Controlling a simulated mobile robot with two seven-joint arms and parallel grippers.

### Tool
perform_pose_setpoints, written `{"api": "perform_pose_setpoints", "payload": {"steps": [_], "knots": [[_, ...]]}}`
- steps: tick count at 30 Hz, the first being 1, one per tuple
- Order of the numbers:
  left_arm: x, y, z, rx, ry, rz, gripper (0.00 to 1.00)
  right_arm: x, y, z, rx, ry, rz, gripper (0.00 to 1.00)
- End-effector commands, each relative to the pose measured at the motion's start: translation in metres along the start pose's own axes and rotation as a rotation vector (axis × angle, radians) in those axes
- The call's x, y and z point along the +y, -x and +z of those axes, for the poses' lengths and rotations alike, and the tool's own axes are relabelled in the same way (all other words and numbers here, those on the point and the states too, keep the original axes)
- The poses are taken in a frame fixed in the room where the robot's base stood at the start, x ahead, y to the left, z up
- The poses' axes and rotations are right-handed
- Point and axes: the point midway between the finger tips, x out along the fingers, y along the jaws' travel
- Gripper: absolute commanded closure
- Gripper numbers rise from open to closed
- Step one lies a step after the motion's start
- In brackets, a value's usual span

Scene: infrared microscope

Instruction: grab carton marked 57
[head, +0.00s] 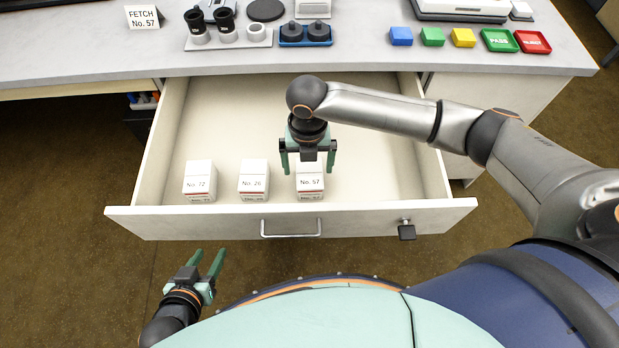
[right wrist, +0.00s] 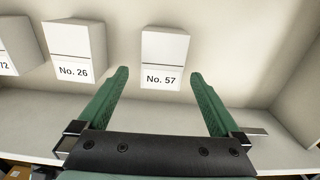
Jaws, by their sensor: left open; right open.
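The carton marked No. 57 (head: 310,184) is a small white box standing in the open drawer, rightmost of three cartons. My right gripper (head: 308,168) is open above and just behind it in the head view and hides part of its top. In the right wrist view the No. 57 carton (right wrist: 163,58) shows beyond and between the spread green fingers (right wrist: 158,85), with nothing held. My left gripper (head: 214,262) is open and empty, low in front of the drawer at the left.
Cartons No. 26 (head: 254,181) and No. 72 (head: 200,181) stand left of No. 57 in the drawer (head: 160,222). The drawer's right part is clear. The desk (head: 350,55) above holds a "FETCH No. 57" sign (head: 143,17), microscope parts, coloured blocks and trays.

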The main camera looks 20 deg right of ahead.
Motion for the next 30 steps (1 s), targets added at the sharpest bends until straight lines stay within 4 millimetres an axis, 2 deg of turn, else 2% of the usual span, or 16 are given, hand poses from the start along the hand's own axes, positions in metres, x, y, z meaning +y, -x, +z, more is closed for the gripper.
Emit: {"api": "perform_pose_setpoints", "payload": {"steps": [11,19,30], "knots": [[-0.003,-0.006,0.010,0.000,0.000,-0.005,0.50,-0.004,-0.049,-0.002,0.002,-0.001,-0.002,0.00],[-0.004,-0.004,0.015,-0.012,0.000,-0.008,0.50,-0.004,-0.051,-0.002,0.000,0.001,0.000,0.00],[-0.005,-0.004,0.013,-0.006,-0.002,-0.008,0.50,-0.004,-0.051,-0.002,0.000,0.001,0.000,0.42]]}}
